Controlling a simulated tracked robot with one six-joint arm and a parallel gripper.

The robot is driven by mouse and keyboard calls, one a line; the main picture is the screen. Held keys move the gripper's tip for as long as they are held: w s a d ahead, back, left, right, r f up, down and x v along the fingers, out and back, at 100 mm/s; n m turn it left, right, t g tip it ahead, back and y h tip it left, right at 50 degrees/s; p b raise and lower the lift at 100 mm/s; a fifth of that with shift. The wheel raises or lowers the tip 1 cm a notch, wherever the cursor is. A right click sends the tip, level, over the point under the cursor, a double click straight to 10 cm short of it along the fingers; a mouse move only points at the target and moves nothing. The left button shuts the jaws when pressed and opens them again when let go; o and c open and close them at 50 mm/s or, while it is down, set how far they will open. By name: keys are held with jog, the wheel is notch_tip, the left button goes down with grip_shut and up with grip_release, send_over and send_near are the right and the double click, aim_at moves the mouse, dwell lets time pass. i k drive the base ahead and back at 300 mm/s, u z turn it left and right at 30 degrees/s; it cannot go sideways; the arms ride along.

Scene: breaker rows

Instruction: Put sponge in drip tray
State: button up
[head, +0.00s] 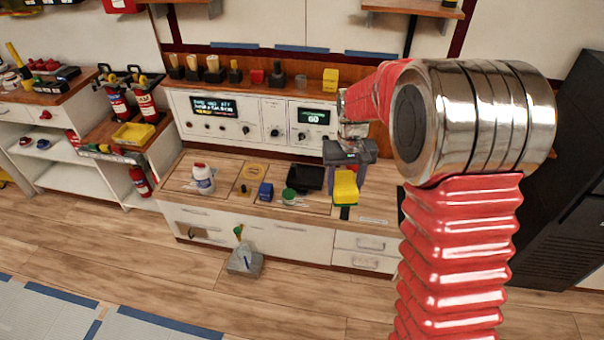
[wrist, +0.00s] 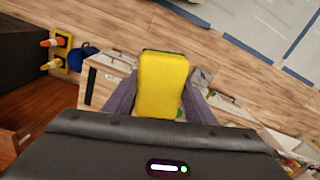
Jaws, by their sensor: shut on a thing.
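The sponge (head: 345,187) is a yellow block with a green layer. My gripper (head: 347,166) is shut on it and holds it over the right part of the counter in the head view. In the wrist view the sponge (wrist: 162,85) sits between the two fingers of my gripper (wrist: 160,100). A black, shallow, square thing (head: 305,177) on the counter, just left of the sponge in the head view, looks like the drip tray. I cannot pick out this tray in the wrist view, and the height of the sponge above the counter is hard to tell.
On the wooden counter (head: 225,197) stand a white bottle with a red cap (head: 203,179), a blue block (head: 265,192) and a green-lidded jar (head: 289,195). A control panel (head: 255,120) rises behind. A shelf above it holds another yellow block (head: 330,79). A grey dustpan-like thing (head: 245,262) is on the floor.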

aim_at(312, 179)
jog(key=u, duration=0.25)
jog(key=i, duration=1.3)
jog(key=u, duration=0.5)
